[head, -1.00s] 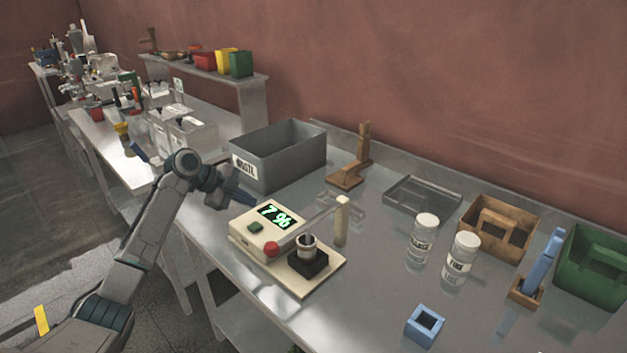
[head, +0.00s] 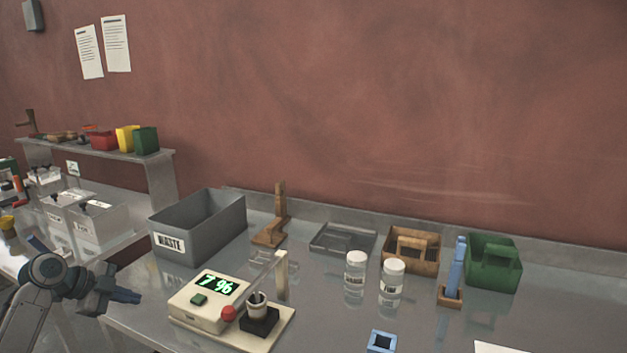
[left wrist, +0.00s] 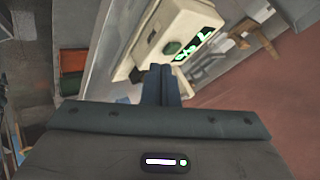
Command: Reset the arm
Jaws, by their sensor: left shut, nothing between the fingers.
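My left gripper (head: 126,297) is at the lower left of the head view, to the left of the filling machine (head: 196,311) and apart from it. Its fingers are shut with nothing between them; they also show together in the left wrist view (left wrist: 161,80). The machine has a green display reading 7 %, a green button and a red knob. A small cup (head: 257,304) sits on the black block at its right side. My right gripper is not in view.
A grey WASTE bin (head: 207,243) stands behind the machine. Two white-capped jars (head: 355,278), a brown wooden carrier (head: 412,262), a blue tool in a wooden stand (head: 451,297), a green bin (head: 492,277) and a blue square holder (head: 382,341) are to the right.

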